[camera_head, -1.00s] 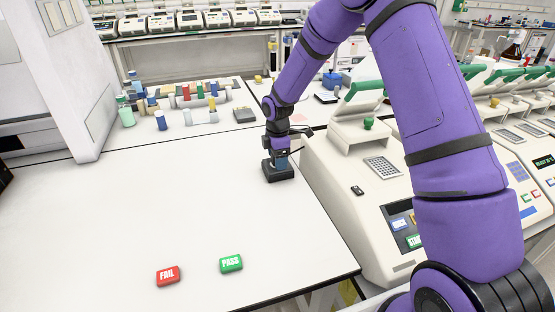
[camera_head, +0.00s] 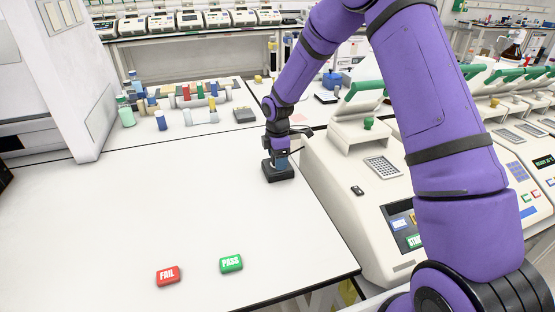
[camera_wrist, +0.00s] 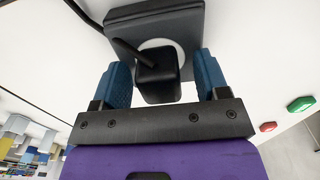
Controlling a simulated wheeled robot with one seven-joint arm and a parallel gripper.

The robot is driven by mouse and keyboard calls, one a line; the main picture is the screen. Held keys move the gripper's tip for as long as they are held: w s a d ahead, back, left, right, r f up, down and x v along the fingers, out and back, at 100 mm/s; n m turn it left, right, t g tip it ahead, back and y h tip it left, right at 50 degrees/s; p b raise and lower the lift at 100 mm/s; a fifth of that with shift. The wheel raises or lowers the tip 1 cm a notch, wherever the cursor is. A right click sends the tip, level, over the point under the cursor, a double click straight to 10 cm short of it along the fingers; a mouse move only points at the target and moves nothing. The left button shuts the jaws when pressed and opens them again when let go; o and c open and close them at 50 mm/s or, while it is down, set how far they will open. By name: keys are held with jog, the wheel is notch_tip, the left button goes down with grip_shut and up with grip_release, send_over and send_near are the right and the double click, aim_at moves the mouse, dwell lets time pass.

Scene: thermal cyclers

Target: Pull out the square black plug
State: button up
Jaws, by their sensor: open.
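The square black plug (camera_wrist: 158,80) shows in the wrist view, set on a round white face of a dark square socket box (camera_wrist: 185,22). A black cable leaves the plug's far left side. My gripper (camera_wrist: 163,72) has blue fingers, one on each side of the plug. The fingers are open, with a visible gap on both sides of the plug. In the head view my gripper (camera_head: 280,160) points down over the black socket box (camera_head: 279,174) on the white table, and the plug there is hidden behind the fingers.
A cream thermal cycler (camera_head: 350,205) stands just right of the socket box. A red FAIL button (camera_head: 167,276) and a green PASS button (camera_head: 231,264) lie near the front edge. Several bottles and tubes (camera_head: 200,105) stand at the back left. The table's middle is clear.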

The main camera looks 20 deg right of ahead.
grip_shut()
jog(key=shift+r, duration=3)
